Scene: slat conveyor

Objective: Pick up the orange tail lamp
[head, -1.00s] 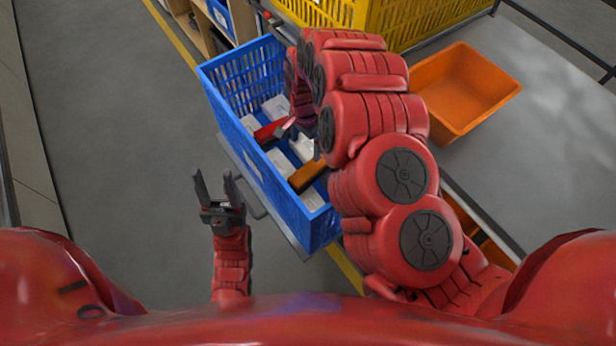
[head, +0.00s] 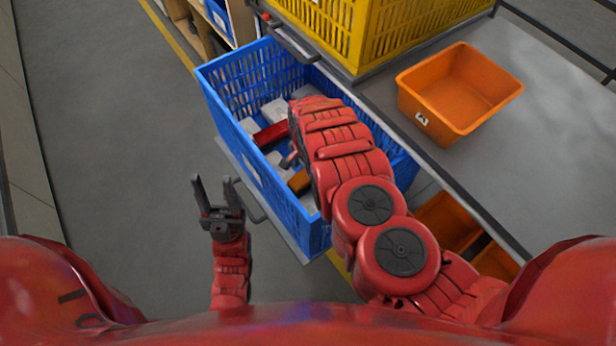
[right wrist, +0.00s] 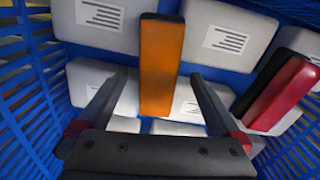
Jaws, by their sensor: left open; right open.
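The orange tail lamp (right wrist: 161,65) is a long block with a dark end, lying on white labelled boxes inside the blue crate (head: 225,115). In the head view part of the lamp (head: 299,181) shows beside my right arm, which hides the rest. My right gripper (right wrist: 160,85) is open in the right wrist view, its two fingers to either side of the lamp's near part; I cannot tell how far above it they are. My left gripper (head: 217,190) is open and empty, outside the crate on its left.
A red lamp (right wrist: 282,92) with a dark side lies in the crate, to the right in the right wrist view; it also shows in the head view (head: 270,133). A yellow crate (head: 400,35) and an orange bin (head: 425,122) stand on the grey surface (head: 505,165).

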